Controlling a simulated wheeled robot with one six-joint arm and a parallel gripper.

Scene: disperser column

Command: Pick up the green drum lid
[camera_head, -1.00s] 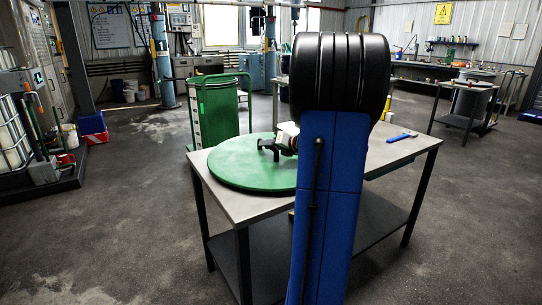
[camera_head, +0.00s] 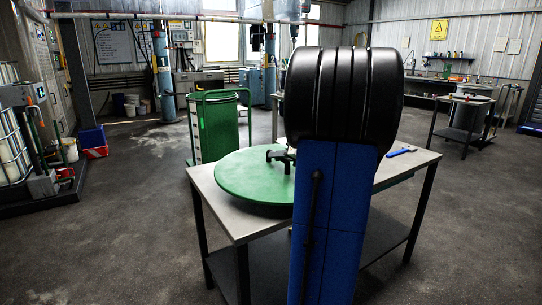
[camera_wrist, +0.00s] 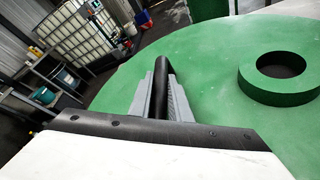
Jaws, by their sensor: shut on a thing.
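The green drum lid (camera_head: 250,178) is a wide round disc over the left part of the grey-topped table (camera_head: 220,212). I cannot tell whether it rests on the top or is slightly clear of it. My gripper (camera_head: 280,156) is above the lid, partly hidden behind my black and blue arm, which also hides the lid's right side. In the wrist view my gripper (camera_wrist: 160,98) has its grey fingers on both sides of a black bar handle, shut on it. The lid fills much of that view (camera_wrist: 215,130), with a raised green ring (camera_wrist: 262,92) at the right.
A blue-handled tool (camera_head: 400,152) lies on the table's right part. A caged white tank (camera_head: 12,150) and a red-and-blue box (camera_head: 93,142) are at the left.

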